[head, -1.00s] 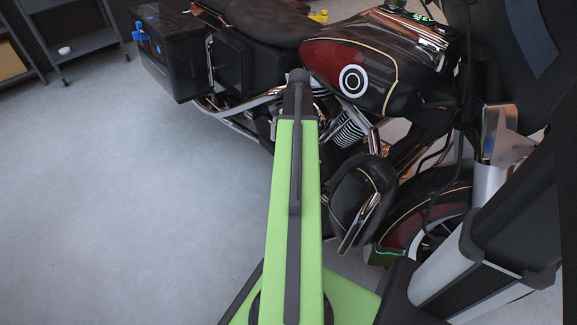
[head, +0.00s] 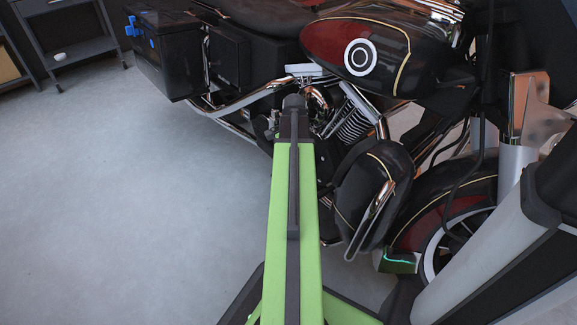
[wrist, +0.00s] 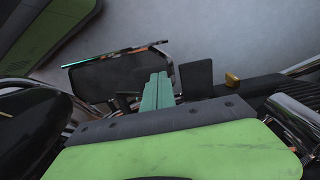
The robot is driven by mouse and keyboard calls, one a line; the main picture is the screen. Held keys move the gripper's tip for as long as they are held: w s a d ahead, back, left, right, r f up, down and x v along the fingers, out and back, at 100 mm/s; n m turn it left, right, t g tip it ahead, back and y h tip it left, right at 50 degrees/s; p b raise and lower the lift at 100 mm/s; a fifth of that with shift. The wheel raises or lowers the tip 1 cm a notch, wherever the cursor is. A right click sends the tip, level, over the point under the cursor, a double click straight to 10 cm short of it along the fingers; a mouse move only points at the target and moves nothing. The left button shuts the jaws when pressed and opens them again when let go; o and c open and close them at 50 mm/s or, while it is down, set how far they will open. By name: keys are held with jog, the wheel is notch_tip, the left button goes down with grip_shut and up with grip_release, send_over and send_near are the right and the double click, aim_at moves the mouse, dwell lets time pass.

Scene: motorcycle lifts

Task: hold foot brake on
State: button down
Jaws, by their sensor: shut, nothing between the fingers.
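The motorcycle (head: 400,60) stands across the head view, with its dark red tank, chrome pipes and engine. My arm reaches toward its lower side and hides the foot area in the head view. In the wrist view my gripper (wrist: 157,92) shows as teal fingers pressed together and empty. A small dark pad (wrist: 194,77), possibly the foot brake pedal, is just right of the fingertips. A wide black plate with metal edges (wrist: 105,78), perhaps a footboard, lies to the left of and behind the fingers. I cannot tell whether the fingers touch either one.
A black guard with a chrome bar (head: 370,195) sticks out right of my arm. The red front fender (head: 445,205) and wheel lie beyond it. A small amber piece (wrist: 232,79) shows in the wrist view. Grey floor (head: 130,210) is free to the left.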

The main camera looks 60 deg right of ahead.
jog(key=w+f+b, duration=0.2)
jog(key=b, duration=0.1)
jog(key=w+f+b, duration=0.1)
jog(key=f, duration=0.1)
jog(key=shift+d+f+b, duration=0.1)
jog(key=shift+d+b, duration=0.05)
jog(key=shift+b, duration=0.15)
dwell(0.9)
jog(key=w+d+r+p, duration=0.1)
jog(key=r+p, duration=0.5)
jog(key=p, duration=0.1)
jog(key=w+d+r+p, duration=0.2)
jog(key=r+p, duration=0.5)
jog(key=shift+w+r, duration=0.25)
jog(key=shift+w, duration=0.05)
